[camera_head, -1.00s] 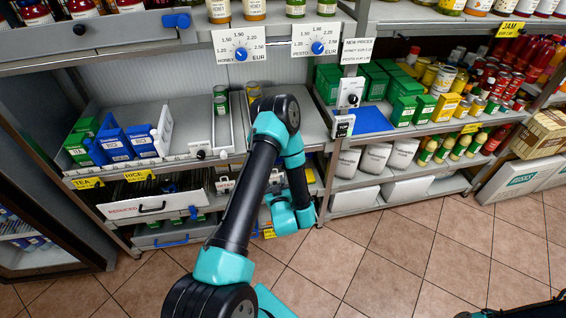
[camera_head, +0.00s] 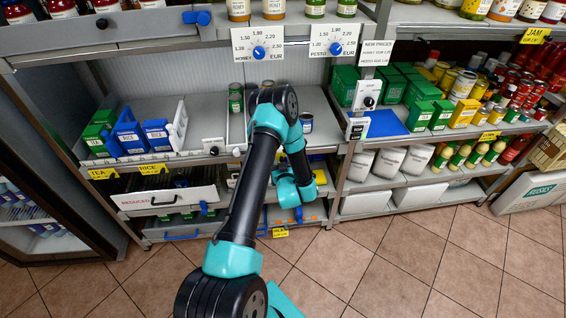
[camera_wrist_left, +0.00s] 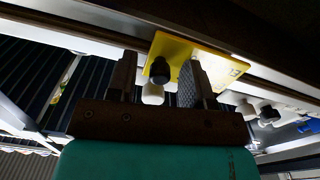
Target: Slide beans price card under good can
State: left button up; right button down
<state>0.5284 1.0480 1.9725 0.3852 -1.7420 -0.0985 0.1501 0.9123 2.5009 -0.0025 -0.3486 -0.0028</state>
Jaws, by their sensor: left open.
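My left gripper (camera_wrist_left: 163,82) is open in the left wrist view. A yellow card (camera_wrist_left: 185,50) lies just beyond its fingers, with a black knob (camera_wrist_left: 160,70) and a white knob (camera_wrist_left: 152,96) between them. I cannot read the card or tell whether the fingers touch anything. In the head view my left arm reaches down to the lower shelf front, and its fingers are not clear. A small can (camera_head: 306,122) stands on the middle shelf right of my arm, and a green jar (camera_head: 236,98) stands left of it. I cannot tell which is the good can. My right gripper is not in view.
Yellow tags for tea (camera_head: 103,173) and rice (camera_head: 154,168) hang on the left shelf edge. A drawer marked reduced (camera_head: 165,198) is below them. Dial boards (camera_head: 257,43) hang above. Green boxes and a blue mat (camera_head: 385,123) are at right. The tiled floor is clear.

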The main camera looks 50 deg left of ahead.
pick_arm(q)
jog(key=shift+c, duration=0.3)
grip_shut()
